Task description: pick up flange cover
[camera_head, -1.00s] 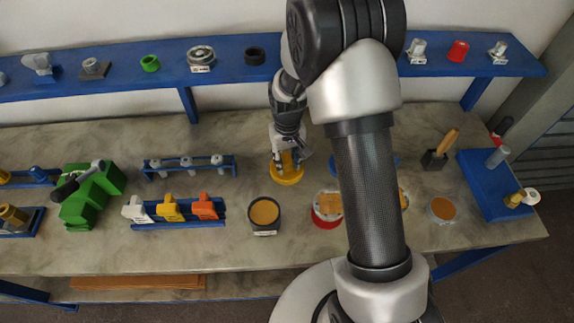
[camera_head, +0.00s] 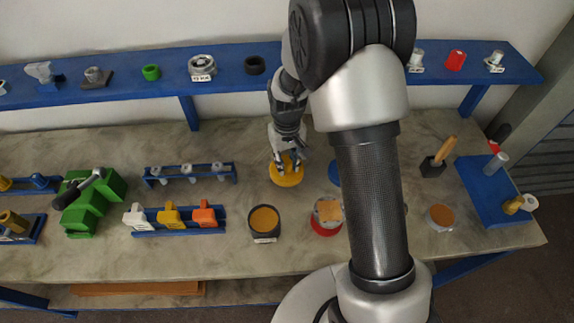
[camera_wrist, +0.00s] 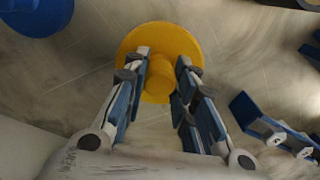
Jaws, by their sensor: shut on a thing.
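The flange cover (camera_head: 285,176) is a yellow disc with a raised knob in its middle. In the head view it is under my gripper (camera_head: 286,164), near the middle of the bench. In the wrist view the yellow cover (camera_wrist: 137,42) shows its round rim and the knob between the fingers of my gripper (camera_wrist: 172,75). The fingers are shut on the knob. In the head view the fingers hide part of the cover, and I cannot tell whether it is clear of the bench.
A dark round vessel (camera_head: 264,222) and a red-based vessel (camera_head: 327,225) stand in front of the cover. A blue rack (camera_head: 190,175) and a rack with coloured pieces (camera_head: 180,228) are to the left. A blue disc (camera_head: 334,172), partly behind my arm, is to the right. A blue shelf (camera_head: 220,76) runs behind.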

